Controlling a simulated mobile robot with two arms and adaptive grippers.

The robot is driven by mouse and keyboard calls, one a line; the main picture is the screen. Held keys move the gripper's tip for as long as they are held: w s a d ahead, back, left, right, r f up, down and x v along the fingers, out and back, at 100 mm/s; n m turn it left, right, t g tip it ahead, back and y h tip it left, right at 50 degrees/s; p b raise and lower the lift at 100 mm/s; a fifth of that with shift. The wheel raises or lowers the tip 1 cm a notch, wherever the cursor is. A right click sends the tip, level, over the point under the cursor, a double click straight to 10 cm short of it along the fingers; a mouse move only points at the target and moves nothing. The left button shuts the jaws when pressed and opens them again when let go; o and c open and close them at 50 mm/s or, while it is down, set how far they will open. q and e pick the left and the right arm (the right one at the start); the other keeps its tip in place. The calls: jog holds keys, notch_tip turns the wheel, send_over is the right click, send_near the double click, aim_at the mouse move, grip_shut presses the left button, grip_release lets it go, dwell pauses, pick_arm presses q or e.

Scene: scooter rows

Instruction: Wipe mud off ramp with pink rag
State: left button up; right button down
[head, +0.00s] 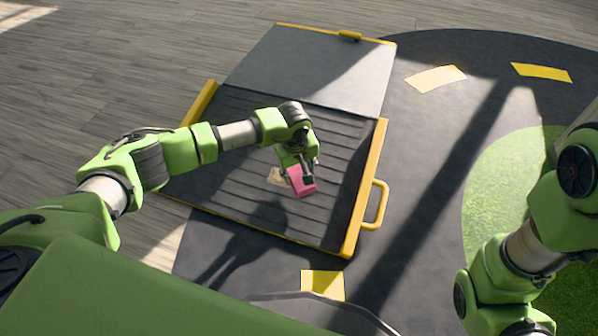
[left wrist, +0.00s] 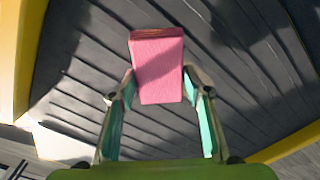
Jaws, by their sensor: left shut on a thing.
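The ramp (head: 315,222) is a dark ribbed panel with yellow side edges, lying on the floor ahead of me. My left gripper (head: 302,176) is over the middle of it, shut on the pink rag (head: 303,184), which looks like a folded block. The rag also shows between the fingers in the left wrist view (left wrist: 157,68). A tan mud smear (head: 275,176) lies on the ribs just left of the rag; the rag and gripper may hide part of it. I cannot tell if the rag touches the ramp. My right gripper is out of view below the frame.
A smooth grey panel (head: 310,65) with yellow trim adjoins the ramp's far side. A yellow handle (head: 376,205) sticks out from its right edge. Dark mat with yellow markings (head: 436,78) and a green patch lies to the right; wood planks lie to the left.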

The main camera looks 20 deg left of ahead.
aim_at(289, 172)
pick_arm(q)
jog(key=shift+b+x, duration=1.05)
jog(key=shift+x, duration=0.05)
dwell(0.3)
jog(key=shift+a+r, duration=0.15)
jog(key=shift+a, duration=1.55)
jog(key=shift+w+a+f, duration=0.1)
jog(key=shift+a, duration=1.7)
jog(key=shift+a+f, duration=0.1)
jog(key=shift+a, duration=1.65)
jog(key=shift+r, duration=0.1)
jog(key=shift+d+r+p, duration=0.1)
jog(key=shift+d+p, duration=0.45)
jog(key=shift+d, duration=4.75)
